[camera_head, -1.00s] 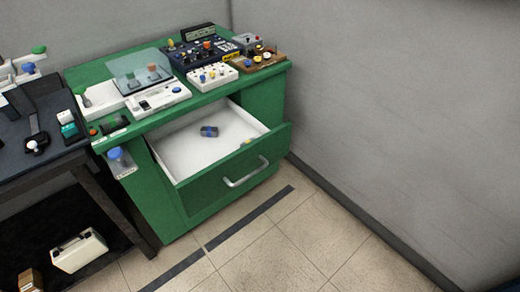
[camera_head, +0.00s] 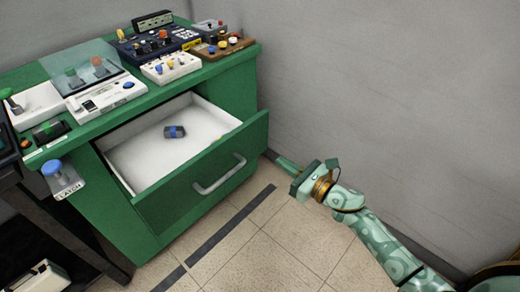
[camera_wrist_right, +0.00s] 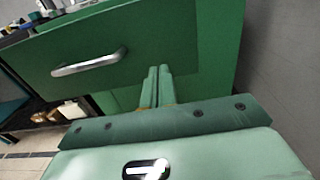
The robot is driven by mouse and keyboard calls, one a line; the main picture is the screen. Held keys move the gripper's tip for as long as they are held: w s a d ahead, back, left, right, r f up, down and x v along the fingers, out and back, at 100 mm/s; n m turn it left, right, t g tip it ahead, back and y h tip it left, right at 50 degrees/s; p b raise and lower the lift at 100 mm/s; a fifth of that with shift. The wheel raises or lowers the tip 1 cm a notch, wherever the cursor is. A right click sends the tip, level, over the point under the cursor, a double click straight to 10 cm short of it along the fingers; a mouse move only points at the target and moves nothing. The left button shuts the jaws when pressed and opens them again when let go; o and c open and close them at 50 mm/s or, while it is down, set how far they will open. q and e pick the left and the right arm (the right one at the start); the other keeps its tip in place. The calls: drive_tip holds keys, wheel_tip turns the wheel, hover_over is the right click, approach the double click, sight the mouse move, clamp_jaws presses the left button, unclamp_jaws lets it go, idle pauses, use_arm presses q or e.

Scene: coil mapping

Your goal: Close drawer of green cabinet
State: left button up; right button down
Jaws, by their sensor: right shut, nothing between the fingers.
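The green cabinet (camera_head: 232,88) stands against the wall with its drawer pulled open. The drawer front (camera_head: 165,205) is green with a silver handle (camera_head: 219,175). Inside the white drawer lies a small dark object with blue (camera_head: 174,132). My right gripper (camera_head: 281,161) is right of the drawer's right end in the head view, shut and empty. In the right wrist view its closed fingers (camera_wrist_right: 156,86) point toward the drawer front, right of the handle (camera_wrist_right: 89,63). I cannot tell whether they touch it. My left gripper is not in view.
Several devices, including a dark blue control box (camera_head: 160,42), stand on the cabinet top. A blue-knobbed latch (camera_head: 56,175) sits on the cabinet's left side. A dark table is at left. Grey wall (camera_head: 400,100) rises close behind my right arm.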

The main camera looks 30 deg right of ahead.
sight(253, 144)
drive_tip(key=b+x, duration=0.1)
drive_tip(key=x, duration=0.7)
drive_tip(key=shift+f, duration=0.15)
drive_tip(key=shift+w+a, duration=0.2)
drive_tip(key=shift+w, duration=0.35)
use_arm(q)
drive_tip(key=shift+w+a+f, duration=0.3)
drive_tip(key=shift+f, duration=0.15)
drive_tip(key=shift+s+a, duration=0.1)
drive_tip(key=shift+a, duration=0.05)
